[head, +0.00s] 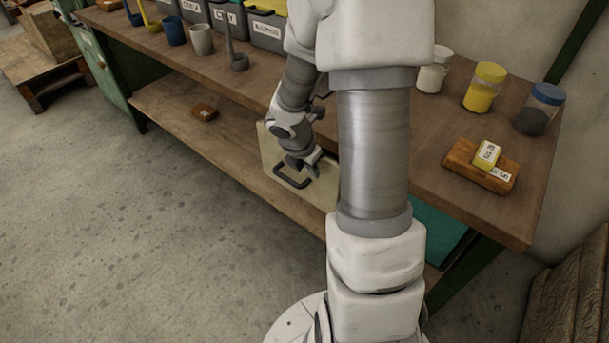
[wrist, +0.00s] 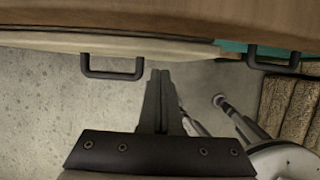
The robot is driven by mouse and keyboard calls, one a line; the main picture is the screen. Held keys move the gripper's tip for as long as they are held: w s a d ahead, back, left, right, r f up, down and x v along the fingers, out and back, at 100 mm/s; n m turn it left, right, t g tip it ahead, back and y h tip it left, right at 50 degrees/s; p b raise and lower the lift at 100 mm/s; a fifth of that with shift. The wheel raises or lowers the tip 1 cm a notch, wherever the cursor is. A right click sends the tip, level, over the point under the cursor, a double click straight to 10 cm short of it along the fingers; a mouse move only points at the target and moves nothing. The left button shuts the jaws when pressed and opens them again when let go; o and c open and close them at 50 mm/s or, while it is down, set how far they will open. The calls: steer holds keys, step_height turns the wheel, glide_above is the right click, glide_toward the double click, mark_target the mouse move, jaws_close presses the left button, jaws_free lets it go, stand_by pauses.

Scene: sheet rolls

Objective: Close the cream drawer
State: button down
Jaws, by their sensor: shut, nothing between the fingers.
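The cream drawer (head: 270,148) is under the front edge of the workbench, its front panel partly hidden behind my arm. Its dark bar handle (head: 292,179) shows below my gripper (head: 307,166). In the wrist view the cream front (wrist: 165,47) is a pale band just beyond the brown bench edge, with its handle (wrist: 112,70) at left. I cannot tell exactly how far it stands out. My gripper's fingers (wrist: 158,75) are together and empty, just right of that handle, pointing at the drawer front. Whether they touch it is unclear.
A teal drawer (head: 437,228) with its own dark handle (wrist: 272,62) is to the right of the cream one. The bench top (head: 440,130) holds cups, jars and a wooden block with labelled pieces (head: 480,165). A lower shelf (head: 190,125) carries a small brown block. The floor in front is clear.

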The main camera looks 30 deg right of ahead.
steer(key=shift+w+d, duration=0.15)
steer(key=shift+d, duration=0.35)
steer(key=shift+w+d+p, duration=0.25)
steer(key=shift+d+p, duration=0.15)
steer(key=shift+d, duration=0.2)
steer(key=shift+w+d+p, duration=0.2)
steer(key=shift+d+p, duration=0.15)
steer(key=shift+d, duration=0.25)
steer(key=shift+a, duration=0.1)
